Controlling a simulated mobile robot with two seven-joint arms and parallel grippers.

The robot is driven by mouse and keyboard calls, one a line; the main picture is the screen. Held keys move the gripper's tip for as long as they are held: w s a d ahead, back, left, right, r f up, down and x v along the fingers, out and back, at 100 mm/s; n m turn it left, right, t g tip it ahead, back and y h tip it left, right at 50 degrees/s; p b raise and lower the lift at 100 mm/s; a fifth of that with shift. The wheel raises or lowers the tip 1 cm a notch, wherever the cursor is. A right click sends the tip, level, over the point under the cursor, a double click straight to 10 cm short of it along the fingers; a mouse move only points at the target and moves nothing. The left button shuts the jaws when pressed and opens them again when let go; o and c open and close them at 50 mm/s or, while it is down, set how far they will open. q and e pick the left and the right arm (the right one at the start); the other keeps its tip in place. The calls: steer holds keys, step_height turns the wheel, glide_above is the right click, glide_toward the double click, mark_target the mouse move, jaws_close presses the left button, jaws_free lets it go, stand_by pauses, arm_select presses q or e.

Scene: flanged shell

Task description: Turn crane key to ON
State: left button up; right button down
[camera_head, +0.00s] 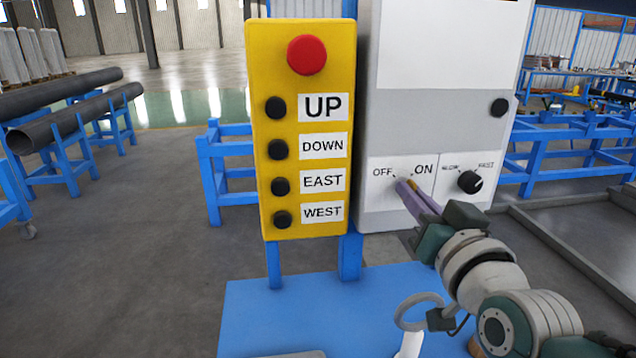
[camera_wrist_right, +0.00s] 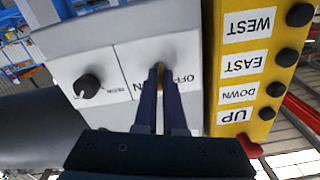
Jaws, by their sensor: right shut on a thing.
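The grey control box (camera_head: 440,110) carries a white panel labelled OFF on the left and ON on the right. My right gripper (camera_head: 406,188) reaches this panel from the lower right, with its purple fingers just below and between the two labels. The fingers are shut on the crane key (camera_head: 412,184), a small yellowish piece mostly hidden between them. In the right wrist view the gripper (camera_wrist_right: 162,75) points straight at the panel, and a bit of the key (camera_wrist_right: 160,67) shows between the fingertips. The key's exact angle cannot be made out. My left gripper is out of view.
A black selector knob (camera_head: 470,181) sits right of the key panel. A yellow button box (camera_head: 262,205) with a red stop button (camera_head: 307,54) and UP, DOWN, EAST and WEST buttons stands close on the left. A blue base plate (camera_head: 260,310) lies below. Blue racks stand behind.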

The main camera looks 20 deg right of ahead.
steer(key=shift+m, duration=2.7)
steer(key=c, duration=1)
jaws_free()
